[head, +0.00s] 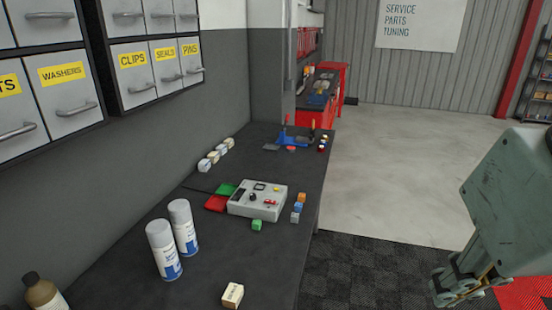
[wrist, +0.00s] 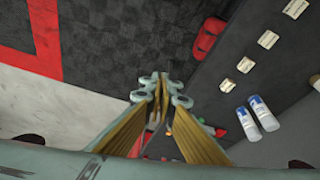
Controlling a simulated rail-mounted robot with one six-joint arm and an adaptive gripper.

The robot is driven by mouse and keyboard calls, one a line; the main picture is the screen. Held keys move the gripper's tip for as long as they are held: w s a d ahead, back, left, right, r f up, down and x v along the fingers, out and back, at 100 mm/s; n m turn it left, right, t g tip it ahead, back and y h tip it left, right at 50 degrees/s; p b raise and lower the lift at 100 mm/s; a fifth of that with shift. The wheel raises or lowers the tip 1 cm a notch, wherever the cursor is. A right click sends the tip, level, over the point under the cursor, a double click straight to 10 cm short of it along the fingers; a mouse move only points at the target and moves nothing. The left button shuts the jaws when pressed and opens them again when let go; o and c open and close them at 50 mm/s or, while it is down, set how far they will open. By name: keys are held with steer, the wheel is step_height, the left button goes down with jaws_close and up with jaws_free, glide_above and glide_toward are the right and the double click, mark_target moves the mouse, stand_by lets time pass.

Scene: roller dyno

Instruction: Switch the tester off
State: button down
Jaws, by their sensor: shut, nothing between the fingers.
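The tester is a light grey box (head: 245,208) on the dark bench, with a small display, a dark knob and a red part on its top. The exact position of its switch is too small to tell. My gripper (head: 448,286) is at the right of the head view, over the floor beside the bench and well apart from the tester. In the wrist view my gripper (wrist: 162,84) points down with its fingers shut and nothing between them. The tester is not clearly visible in the wrist view.
Two white spray cans (head: 168,250) stand in front of the tester. Red (head: 216,203) and green (head: 226,189) pieces lie left of it. Small coloured blocks (head: 298,207) sit to its right, and a green block (head: 257,225) in front. Drawers (head: 60,85) hang on the wall.

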steer(key=w+a+r+g+p, duration=0.1)
steer(key=w+a+r, duration=0.15)
steer(key=w, duration=0.55)
steer(key=w+a+r+p, duration=0.15)
steer(key=w+r, duration=0.25)
steer(key=w, duration=0.5)
steer(key=m+g+p, duration=0.3)
steer(key=p, duration=0.5)
glide_above(264, 202)
step_height(264, 202, down, 21)
steer(key=shift+d, duration=0.1)
stand_by(0.3)
steer(key=shift+f+p, duration=0.4)
steer(key=shift+f, duration=6.55)
